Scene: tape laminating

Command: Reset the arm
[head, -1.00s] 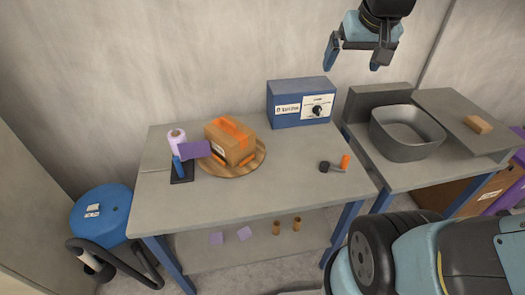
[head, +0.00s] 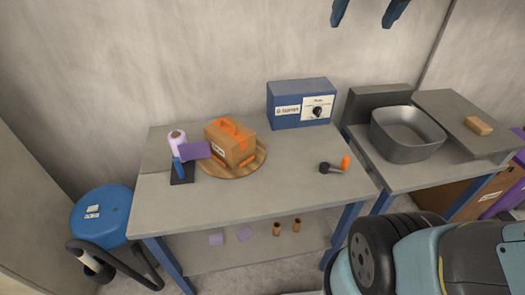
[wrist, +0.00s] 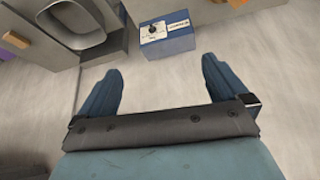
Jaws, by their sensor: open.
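My gripper (head: 369,12) is at the top edge of the head view, high above the tables and in front of the wall, with only its two blue fingertips showing. It is open and empty, and the wrist view also shows its two fingers (wrist: 160,92) spread wide with nothing between them. The rest of my arm above the fingers is cut off in the head view.
A cardboard box (head: 231,146) with orange tape sits on a round wooden board (head: 259,160). A grey basin (head: 406,134) is at right.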

